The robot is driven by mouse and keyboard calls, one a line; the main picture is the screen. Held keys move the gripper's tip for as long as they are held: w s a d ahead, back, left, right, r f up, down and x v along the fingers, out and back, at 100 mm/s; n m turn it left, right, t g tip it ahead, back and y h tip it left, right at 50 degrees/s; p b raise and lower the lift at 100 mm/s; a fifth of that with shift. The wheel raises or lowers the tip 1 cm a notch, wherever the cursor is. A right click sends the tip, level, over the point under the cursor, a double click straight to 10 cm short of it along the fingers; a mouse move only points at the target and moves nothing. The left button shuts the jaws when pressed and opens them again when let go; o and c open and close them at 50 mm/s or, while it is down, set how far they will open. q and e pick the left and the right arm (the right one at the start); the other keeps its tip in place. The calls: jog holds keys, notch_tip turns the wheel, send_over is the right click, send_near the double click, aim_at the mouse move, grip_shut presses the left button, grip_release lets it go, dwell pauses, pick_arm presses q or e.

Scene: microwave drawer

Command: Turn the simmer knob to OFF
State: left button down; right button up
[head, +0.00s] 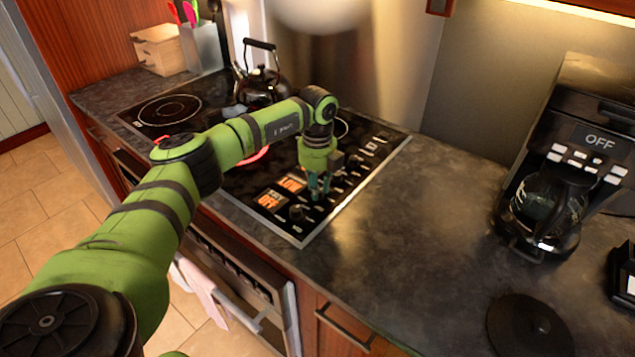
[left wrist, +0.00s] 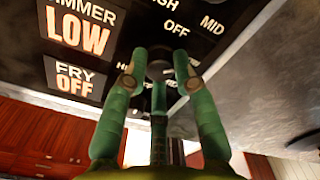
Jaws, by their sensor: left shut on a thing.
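The stove's control panel (head: 270,195) shows two lit displays. In the left wrist view the simmer display (left wrist: 80,30) reads LOW and the fry display (left wrist: 72,80) reads OFF. My left gripper (head: 318,194) points down at the row of knobs. In the left wrist view its green fingers (left wrist: 160,68) are closed around a dark knob (left wrist: 159,70), mostly hidden between the fingertips. The printed words OFF and MID show just beyond it. Another black knob (head: 297,212) stands nearer the panel's front corner, clear of the gripper. My right gripper is not in view.
A black kettle (head: 262,88) stands at the back of the cooktop. A burner (head: 256,153) glows red beside my arm. A coffee maker (head: 565,165) and a dark round lid (head: 530,325) are on the right counter. The counter (head: 415,220) between is clear.

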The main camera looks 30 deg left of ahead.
pick_arm(q)
jog(key=n+p, duration=0.2)
jog(key=n, duration=0.3)
jog(key=shift+r+n, duration=0.15)
jog(key=shift+n, duration=0.15)
jog(key=shift+n+p, duration=0.95)
jog(key=shift+n, duration=1.25)
jog(key=c, duration=1)
grip_release()
notch_tip(320, 180, up, 12)
jog(key=shift+f, duration=0.1)
jog(key=shift+f, duration=0.1)
